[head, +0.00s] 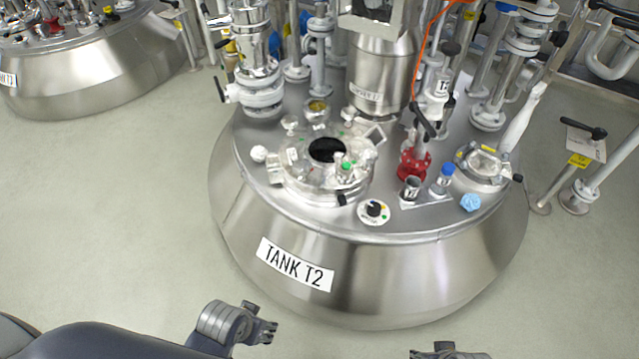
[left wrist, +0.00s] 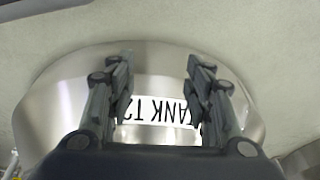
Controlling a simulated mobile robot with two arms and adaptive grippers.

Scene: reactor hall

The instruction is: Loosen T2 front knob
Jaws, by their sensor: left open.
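Tank T2 (head: 370,285) is a wide steel vessel with a "TANK T2" label (head: 295,265) on its front. On its lid is a round clear-rimmed hatch (head: 325,165) with a dark opening. A small black knob (head: 342,198) stands at the hatch's front rim; I cannot tell for sure that it is the front knob. My left gripper (head: 268,331) is open and empty, in front of the tank and below the label. In the left wrist view its two fingers (left wrist: 160,85) are apart, with the label (left wrist: 165,120) behind them. My right gripper (head: 445,351) is mostly cut off at the bottom edge.
A black dial (head: 374,210) sits right of the hatch. Farther right are a red valve (head: 414,165), a blue-capped bottle (head: 444,176) and a small sight port (head: 484,165). Tall pipes and a steel cylinder (head: 383,70) crowd the back. The floor (head: 120,200) left of the tank is clear.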

